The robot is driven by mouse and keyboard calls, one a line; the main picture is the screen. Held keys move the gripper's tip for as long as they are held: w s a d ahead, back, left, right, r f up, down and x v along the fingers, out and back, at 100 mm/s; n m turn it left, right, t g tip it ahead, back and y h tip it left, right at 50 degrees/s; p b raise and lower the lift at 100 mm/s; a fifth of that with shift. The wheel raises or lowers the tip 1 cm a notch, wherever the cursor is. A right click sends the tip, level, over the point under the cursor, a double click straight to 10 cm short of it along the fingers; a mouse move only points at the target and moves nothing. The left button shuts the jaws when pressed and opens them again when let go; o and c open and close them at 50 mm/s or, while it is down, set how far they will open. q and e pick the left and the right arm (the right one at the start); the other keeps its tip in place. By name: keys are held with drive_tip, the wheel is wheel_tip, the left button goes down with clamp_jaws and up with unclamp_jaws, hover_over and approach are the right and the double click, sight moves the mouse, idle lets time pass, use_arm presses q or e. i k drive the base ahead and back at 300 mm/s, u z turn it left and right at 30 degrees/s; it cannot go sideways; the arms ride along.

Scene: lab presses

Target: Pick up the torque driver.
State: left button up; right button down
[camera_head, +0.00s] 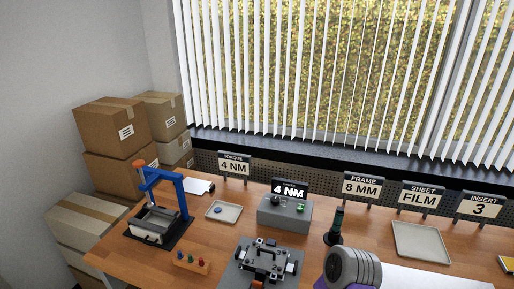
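A dark upright tool, which looks like the torque driver (337,221), stands in a round dark base on the wooden table, right of the grey box with the lit "4 NM" display. A little green shows on it. A rounded grey-and-white part that looks like one of my arm links is at the bottom edge, just in front of the driver's base. Neither of my grippers shows in the head view.
A grey control box (283,212) stands left of the driver, a dark metal fixture (241,274) in front. A larger tray (421,243) lies right. Signs line the back.

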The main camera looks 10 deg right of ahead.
sight(339, 213)
drive_tip(key=z, duration=1.25)
